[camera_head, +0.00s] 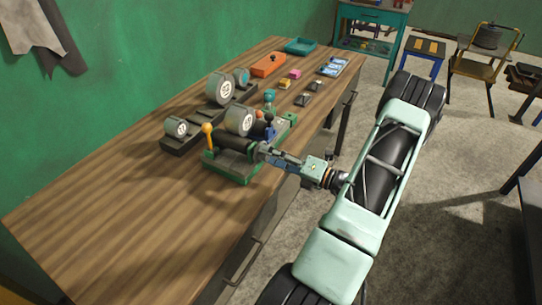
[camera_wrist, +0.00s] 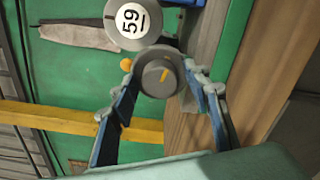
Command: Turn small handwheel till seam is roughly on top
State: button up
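The small handwheel (camera_wrist: 158,77) is a dark grey round knob in front of a wider grey collar in the wrist view.
An orange-knobbed lever (camera_head: 207,129) stands on the machine. More grey discs and small parts lie behind on the wooden bench (camera_head: 120,225), whose near left part is clear.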

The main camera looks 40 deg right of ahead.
jog(key=shift+o, duration=0.2)
jog(key=v, duration=1.2)
